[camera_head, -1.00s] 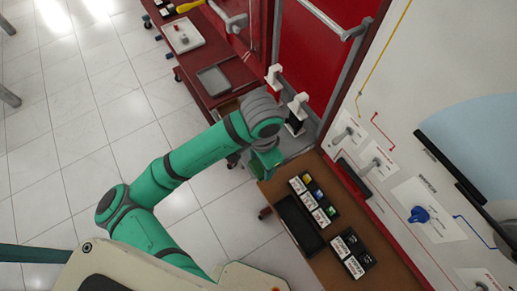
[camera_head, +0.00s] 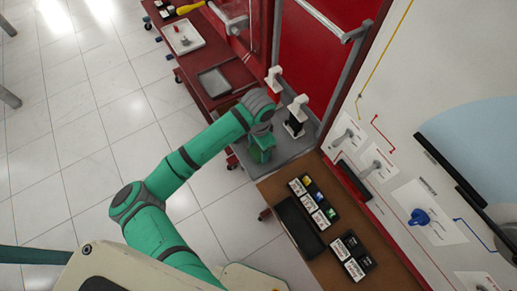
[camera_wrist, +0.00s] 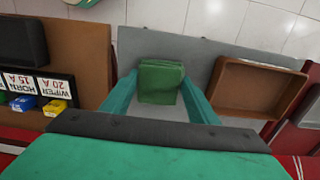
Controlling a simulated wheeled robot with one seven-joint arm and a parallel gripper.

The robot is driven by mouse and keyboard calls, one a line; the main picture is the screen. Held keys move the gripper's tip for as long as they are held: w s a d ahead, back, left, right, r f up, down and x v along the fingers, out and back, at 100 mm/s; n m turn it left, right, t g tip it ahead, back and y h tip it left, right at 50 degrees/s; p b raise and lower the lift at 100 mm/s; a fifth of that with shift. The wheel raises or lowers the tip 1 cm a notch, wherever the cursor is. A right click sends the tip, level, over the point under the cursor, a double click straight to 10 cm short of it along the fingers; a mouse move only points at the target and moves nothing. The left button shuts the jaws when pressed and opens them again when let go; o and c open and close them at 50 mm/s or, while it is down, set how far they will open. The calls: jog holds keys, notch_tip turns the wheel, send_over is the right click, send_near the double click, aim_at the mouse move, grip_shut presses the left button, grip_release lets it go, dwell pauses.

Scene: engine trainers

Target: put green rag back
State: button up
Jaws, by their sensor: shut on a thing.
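The green rag (camera_wrist: 160,82) is a folded, dark green block in the wrist view. It sits between the two teal fingers of my gripper (camera_wrist: 161,92), which are shut on it. Behind it is a grey worktop (camera_wrist: 205,55); I cannot tell whether the rag touches it. In the head view, my gripper (camera_head: 262,150) is over the grey worktop (camera_head: 290,148), where the rag is hard to tell from the green gripper. An empty brown open tray (camera_wrist: 258,88) lies on the grey worktop to the right of the rag in the wrist view.
A brown table (camera_head: 280,215) with labelled fuse boxes (camera_head: 313,200) and a black bin (camera_head: 298,225) adjoins the grey worktop. Dark and white upright fixtures (camera_head: 296,118) stand close to my gripper. A red cart (camera_head: 205,70) carries a grey tray (camera_head: 214,82).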

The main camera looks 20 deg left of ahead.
aim_at(258, 150)
jog(key=shift+a+f, duration=0.1)
jog(key=shift+f, duration=0.35)
jog(key=shift+s, duration=0.2)
jog(key=o, duration=1)
jog(key=shift+w+r, duration=0.1)
jog(key=shift+r, duration=5.95)
